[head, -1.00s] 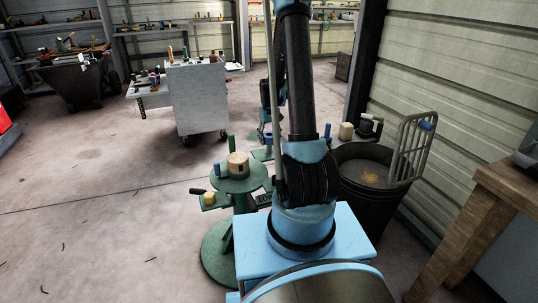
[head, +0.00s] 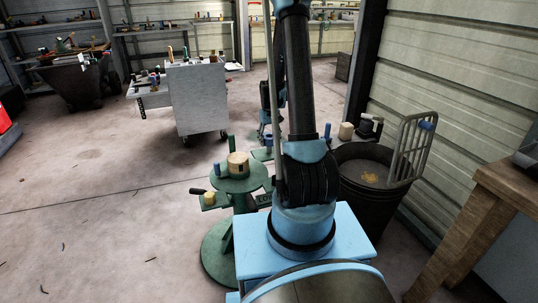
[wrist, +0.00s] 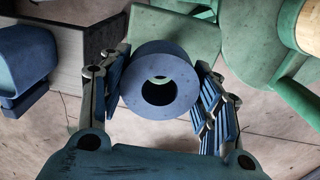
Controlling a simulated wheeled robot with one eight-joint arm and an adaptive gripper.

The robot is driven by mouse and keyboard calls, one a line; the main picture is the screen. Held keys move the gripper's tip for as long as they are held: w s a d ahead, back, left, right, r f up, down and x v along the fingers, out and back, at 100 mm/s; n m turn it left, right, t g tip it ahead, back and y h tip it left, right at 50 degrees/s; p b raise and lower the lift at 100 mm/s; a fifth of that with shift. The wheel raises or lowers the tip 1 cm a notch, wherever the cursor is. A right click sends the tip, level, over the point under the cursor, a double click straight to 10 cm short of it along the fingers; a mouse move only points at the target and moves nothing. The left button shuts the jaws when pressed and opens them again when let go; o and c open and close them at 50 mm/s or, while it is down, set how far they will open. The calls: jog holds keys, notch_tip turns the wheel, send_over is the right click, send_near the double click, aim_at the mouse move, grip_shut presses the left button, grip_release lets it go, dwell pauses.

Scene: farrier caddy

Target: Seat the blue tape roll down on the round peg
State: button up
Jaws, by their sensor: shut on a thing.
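The blue tape roll (wrist: 138,92) is a thick dark blue ring, held in the wrist view with its hole facing the camera. My gripper (wrist: 161,76) is shut on it, one finger pad against each side. I cannot tell whether the sliver is the peg or the tray behind. A flat green tray (wrist: 188,28) of the green stand (head: 240,184) lies beyond the roll. I cannot clearly make out the round peg. In the head view my arm mostly hides the gripper.
The stand's round top carries a wooden block (head: 238,166), a tall green post (head: 231,144) and a small blue cylinder (head: 217,170). A lower tray holds a yellow piece (head: 209,198). A dark bin (head: 368,200) stands right of my arm.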

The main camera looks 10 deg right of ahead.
aim_at(269, 152)
jog(key=shift+f, duration=2.65)
dwell(2.9)
jog(key=o, duration=1.7)
jog(key=shift+r, duration=0.1)
jog(key=shift+r, duration=5.85)
